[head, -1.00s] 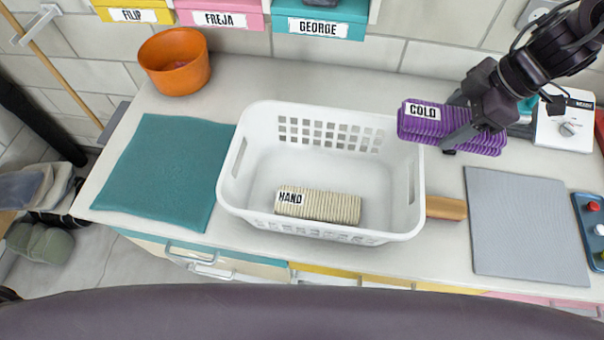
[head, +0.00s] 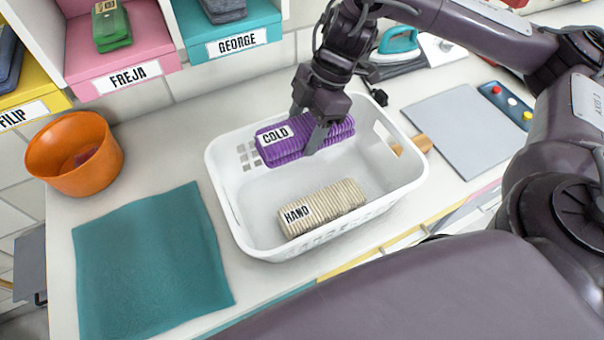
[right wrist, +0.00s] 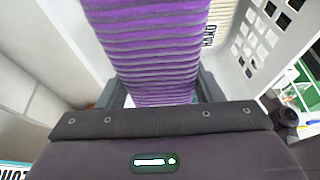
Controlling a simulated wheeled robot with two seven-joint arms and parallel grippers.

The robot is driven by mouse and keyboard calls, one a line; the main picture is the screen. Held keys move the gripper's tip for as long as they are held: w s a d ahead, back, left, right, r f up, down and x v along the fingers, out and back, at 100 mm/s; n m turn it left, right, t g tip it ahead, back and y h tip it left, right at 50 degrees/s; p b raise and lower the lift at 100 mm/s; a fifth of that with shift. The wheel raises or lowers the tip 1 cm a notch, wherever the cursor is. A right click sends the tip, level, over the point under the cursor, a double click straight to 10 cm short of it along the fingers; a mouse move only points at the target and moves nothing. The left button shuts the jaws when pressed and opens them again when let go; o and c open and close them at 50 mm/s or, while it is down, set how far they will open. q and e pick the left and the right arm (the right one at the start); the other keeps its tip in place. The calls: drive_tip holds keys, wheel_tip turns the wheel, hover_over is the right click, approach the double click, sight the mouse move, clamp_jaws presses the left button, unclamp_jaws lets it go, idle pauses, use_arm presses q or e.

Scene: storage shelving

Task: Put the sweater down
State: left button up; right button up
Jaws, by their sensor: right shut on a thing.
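A folded purple ribbed sweater (head: 283,140) with a COLD label is held by my right gripper (head: 318,130) over the back part of the white basket (head: 222,195). The gripper is shut on it from above. In the right wrist view the purple sweater (right wrist: 150,45) fills the space between the fingers, with the basket wall beside it. A cream ribbed sweater (head: 335,200) labelled HAND lies on the basket floor towards the front. I cannot tell whether the purple sweater touches the basket. My left gripper is not in view.
A teal cloth (head: 150,265) lies left of the basket and a grey mat (head: 465,130) right of it. An orange pot (head: 75,155) stands at the back left. An iron (head: 398,45) is at the back right. Labelled cubbies (head: 120,55) hang above.

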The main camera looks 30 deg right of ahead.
drive_tip(key=b, duration=0.3)
hover_over(297, 184)
drive_tip(key=d, duration=0.2)
drive_tip(key=f, duration=0.9)
drive_tip(key=shift+a+f, duration=0.2)
drive_tip(key=shift+f, duration=2.45)
drive_tip(key=shift+f, duration=0.2)
drive_tip(key=o, duration=0.9)
drive_tip(key=shift+c, duration=0.2)
